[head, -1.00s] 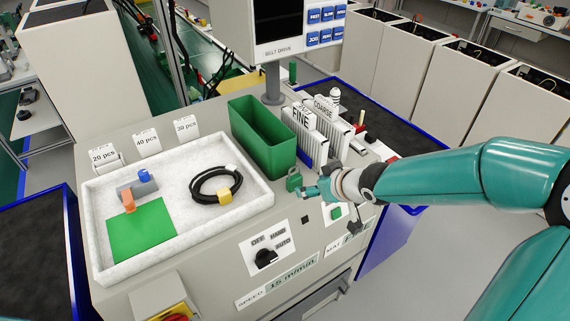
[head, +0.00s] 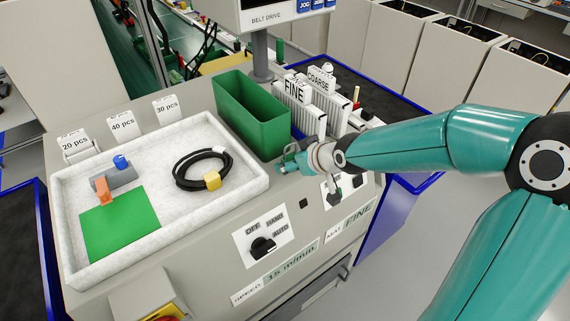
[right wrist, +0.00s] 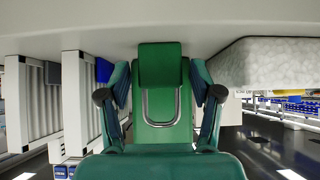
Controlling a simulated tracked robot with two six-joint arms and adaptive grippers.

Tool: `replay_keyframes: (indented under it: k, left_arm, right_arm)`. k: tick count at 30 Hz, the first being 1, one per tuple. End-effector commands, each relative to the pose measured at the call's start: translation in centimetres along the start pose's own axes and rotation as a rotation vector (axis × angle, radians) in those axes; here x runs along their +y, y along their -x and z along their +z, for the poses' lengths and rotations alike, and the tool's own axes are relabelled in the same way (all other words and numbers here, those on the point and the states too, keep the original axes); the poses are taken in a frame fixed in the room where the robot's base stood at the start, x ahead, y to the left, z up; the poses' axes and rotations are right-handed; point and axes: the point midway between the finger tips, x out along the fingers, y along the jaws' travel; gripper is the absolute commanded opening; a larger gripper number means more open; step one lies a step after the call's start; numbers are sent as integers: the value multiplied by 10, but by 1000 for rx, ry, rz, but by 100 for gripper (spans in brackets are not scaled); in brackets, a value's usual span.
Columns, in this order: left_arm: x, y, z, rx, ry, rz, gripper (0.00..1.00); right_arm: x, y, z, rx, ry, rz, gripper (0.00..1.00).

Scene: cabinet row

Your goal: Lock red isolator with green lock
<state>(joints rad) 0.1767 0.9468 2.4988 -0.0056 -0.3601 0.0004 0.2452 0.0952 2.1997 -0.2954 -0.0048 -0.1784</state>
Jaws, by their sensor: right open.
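The green lock (right wrist: 160,66), a padlock with a metal shackle, is between the fingers of my right gripper (right wrist: 161,96) in the right wrist view. The fingers are spread with gaps on both sides of it. In the head view my right gripper (head: 284,164) is low over the panel top in front of the green bin, and it largely hides the lock. The red isolator (head: 168,317) has a red knob on a yellow plate, on a grey box at the lower edge, mostly cut off. My left gripper is not in view.
The green bin (head: 254,128) stands behind my right gripper, with white card holders (head: 303,112) to its right. A white tray (head: 255,187) with a black cable loop (head: 190,182) lies left. A black selector knob (head: 262,247) is on the front panel.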

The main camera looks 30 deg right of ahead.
Motion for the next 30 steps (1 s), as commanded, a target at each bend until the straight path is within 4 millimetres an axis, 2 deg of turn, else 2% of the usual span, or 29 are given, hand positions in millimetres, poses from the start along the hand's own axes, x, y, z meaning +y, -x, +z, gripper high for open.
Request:
replay_keyframes:
  k: [10,26,30]
  left_arm:
    - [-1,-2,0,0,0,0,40]
    - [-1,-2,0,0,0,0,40]
    - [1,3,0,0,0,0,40]
  right_arm:
    - [0,-2,1,0,1,-1,65]
    - [-1,-3,0,0,2,-2,21]
    - [-1,1,-4,1,2,-2,20]
